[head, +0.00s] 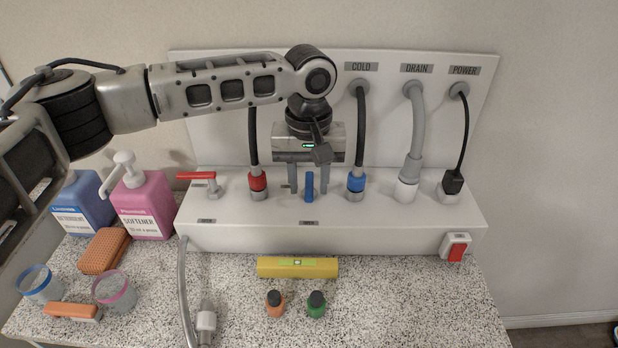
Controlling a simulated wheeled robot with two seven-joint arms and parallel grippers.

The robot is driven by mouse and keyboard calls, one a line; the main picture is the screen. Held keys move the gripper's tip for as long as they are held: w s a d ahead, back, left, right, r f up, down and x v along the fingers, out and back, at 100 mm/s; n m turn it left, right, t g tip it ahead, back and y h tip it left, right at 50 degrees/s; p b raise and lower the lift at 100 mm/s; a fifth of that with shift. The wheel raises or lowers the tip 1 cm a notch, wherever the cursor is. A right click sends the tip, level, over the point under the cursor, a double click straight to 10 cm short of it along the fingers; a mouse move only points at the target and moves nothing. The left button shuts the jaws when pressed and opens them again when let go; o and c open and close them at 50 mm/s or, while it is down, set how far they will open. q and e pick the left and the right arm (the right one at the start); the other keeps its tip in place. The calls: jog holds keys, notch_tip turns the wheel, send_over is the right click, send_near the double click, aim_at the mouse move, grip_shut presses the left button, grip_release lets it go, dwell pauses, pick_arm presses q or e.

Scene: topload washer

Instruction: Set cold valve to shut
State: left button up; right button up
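The cold valve's blue handle (309,186) is on the white panel's ledge, between the red-collared hose and the blue-collared cold hose. It runs up and down in the picture, unlike the red handle. My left gripper (308,191) points down over it. One finger is on each side of the handle, with a visible gap on both sides, so the gripper is open around it. The gripper's body and wrist hide part of the panel behind. The valve's base is hard to make out. My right gripper is not in view.
The red valve handle (196,176) points left. The blue-collared cold hose (360,130) rises close to the gripper's right; the red-collared hose (253,135) is on its left. A red switch (456,250) is at right.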

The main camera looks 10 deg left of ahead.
pick_arm(q)
jog(key=shift+f, duration=0.2)
grip_shut()
